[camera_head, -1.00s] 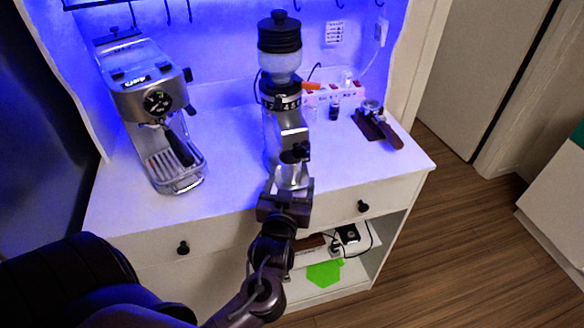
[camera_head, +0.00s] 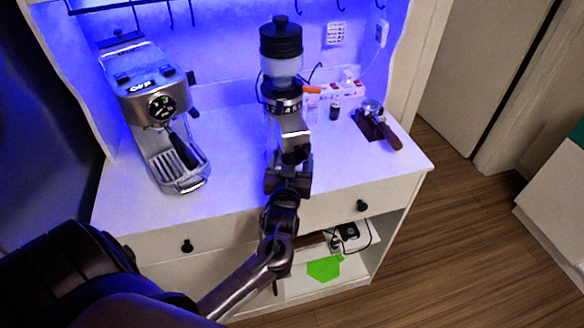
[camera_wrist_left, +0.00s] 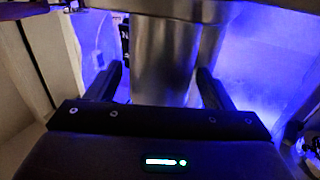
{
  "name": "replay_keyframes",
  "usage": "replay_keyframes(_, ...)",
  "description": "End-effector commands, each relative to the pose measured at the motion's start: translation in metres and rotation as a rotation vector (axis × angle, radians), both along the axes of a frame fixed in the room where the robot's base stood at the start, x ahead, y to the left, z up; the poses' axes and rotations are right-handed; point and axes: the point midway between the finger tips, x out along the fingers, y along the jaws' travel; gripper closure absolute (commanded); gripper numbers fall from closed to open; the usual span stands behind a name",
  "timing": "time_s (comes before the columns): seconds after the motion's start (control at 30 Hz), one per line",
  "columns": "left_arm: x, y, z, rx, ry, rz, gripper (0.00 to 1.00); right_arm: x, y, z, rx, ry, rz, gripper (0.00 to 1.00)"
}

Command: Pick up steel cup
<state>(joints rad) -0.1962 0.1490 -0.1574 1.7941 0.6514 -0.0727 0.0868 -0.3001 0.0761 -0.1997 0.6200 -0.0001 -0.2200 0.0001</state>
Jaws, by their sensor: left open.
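The steel cup (camera_wrist_left: 163,60) shows in the left wrist view as a shiny cylinder under a wider metal part of the coffee grinder (camera_wrist_left: 170,8). My left gripper (camera_wrist_left: 162,80) is open, with one finger on each side of the cup. I cannot tell whether the fingers touch it. In the head view my left gripper (camera_head: 288,178) is at the foot of the grinder (camera_head: 283,105) and hides the cup. My right gripper is not in view.
An espresso machine (camera_head: 160,110) stands at the left of the white cabinet top (camera_head: 235,165). A portafilter (camera_head: 380,130) lies at the right, with a small dark bottle (camera_head: 335,110) and a power strip (camera_head: 348,88) behind. The top between machine and grinder is clear.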

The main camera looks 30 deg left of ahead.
Motion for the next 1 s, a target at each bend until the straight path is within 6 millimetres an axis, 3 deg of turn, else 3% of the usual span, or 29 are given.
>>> replay_keyframes(0.07,0.0,0.0,0.0,0.0,0.0,0.0,0.26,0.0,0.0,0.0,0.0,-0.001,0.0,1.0)
replay_keyframes(0.43,0.0,0.0,0.0,0.0,0.0,0.0,0.75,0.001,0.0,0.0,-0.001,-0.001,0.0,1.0)
replay_keyframes(0.77,0.0,0.0,0.003,-0.001,-0.003,0.0,0.75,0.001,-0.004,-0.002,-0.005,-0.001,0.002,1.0)
replay_keyframes(0.93,0.0,-0.001,0.015,-0.002,-0.005,0.0,0.75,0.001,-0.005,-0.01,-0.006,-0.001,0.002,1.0)
replay_keyframes(1.0,-0.012,-0.007,0.012,-0.003,0.001,-0.002,0.75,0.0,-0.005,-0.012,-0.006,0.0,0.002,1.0)
